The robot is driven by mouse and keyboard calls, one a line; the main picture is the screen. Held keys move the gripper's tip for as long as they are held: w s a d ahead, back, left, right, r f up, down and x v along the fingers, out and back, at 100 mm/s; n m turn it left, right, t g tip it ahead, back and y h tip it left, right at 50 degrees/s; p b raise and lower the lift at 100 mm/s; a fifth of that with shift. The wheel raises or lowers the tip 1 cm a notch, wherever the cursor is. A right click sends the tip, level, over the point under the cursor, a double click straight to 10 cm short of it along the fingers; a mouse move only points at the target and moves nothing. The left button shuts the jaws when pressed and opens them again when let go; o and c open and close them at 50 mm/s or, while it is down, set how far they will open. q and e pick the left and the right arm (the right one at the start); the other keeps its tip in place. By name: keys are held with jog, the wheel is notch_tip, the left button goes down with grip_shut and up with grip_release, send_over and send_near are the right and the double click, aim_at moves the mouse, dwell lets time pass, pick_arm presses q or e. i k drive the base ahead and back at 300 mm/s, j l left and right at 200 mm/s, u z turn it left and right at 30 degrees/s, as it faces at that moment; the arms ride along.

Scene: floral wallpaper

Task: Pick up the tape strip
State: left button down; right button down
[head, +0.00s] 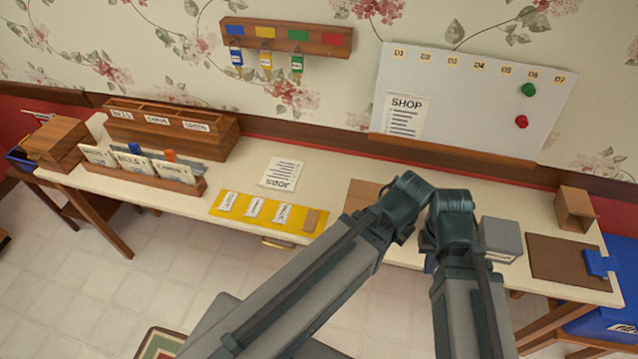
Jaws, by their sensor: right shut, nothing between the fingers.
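A yellow mat (217,208) lies on the table left of my arm. It bears several white labelled slips (255,207) and, at its right end, a small tan piece (311,220). The tan piece may be the tape strip; I cannot tell for sure at this size. My left gripper is not in view.
A brown flat piece (362,196) is partly behind my arm. A grey box (499,239), brown mat (566,256), blue item (600,264) and open carton (575,209) are right. Wooden organisers (172,133) are left. A SHOP board (470,95) and key rack (285,37) hang behind.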

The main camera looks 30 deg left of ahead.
aim_at(312, 215)
jog(key=k+j+u, duration=0.1)
jog(key=u, duration=0.8)
